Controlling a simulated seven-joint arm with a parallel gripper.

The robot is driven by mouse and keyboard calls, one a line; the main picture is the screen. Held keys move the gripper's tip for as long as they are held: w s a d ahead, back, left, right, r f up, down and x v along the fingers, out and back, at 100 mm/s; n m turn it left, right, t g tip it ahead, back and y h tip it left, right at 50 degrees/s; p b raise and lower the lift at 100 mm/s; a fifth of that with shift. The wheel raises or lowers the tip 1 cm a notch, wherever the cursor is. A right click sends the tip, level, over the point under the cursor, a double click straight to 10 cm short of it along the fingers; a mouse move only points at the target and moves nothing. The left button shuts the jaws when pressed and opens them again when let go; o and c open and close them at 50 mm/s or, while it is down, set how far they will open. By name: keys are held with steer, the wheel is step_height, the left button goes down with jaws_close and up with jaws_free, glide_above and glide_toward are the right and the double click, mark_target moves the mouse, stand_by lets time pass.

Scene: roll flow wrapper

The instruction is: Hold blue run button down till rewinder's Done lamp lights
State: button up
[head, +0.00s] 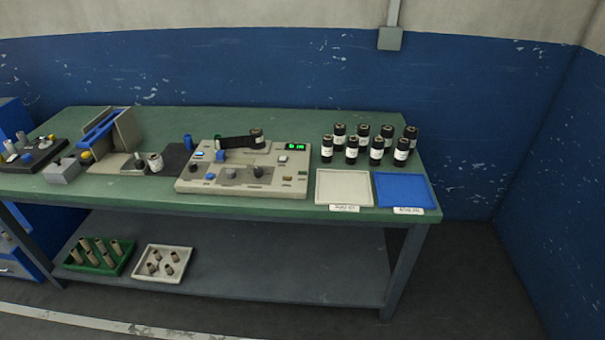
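The rewinder (247,180) is a beige, flat machine in the middle of the green bench. A dark roll of film (257,139) stands at its back, with a dark strip running left from it. A small blue button-like part (210,176) is at its front left, and a blue block (221,155) sits behind it. Which blue part is the run button I cannot tell for sure. A green-lit display (295,146) is at the back right, too small to read surely. I cannot make out the Done lamp or its state. My gripper is not in view.
Several dark rolls (376,150) stand behind a white tray (344,187) and a blue tray (402,190) at the right. Another device (115,140) is on the left of the bench (270,120). Trays of cores, one green (98,257), lie on the lower shelf.

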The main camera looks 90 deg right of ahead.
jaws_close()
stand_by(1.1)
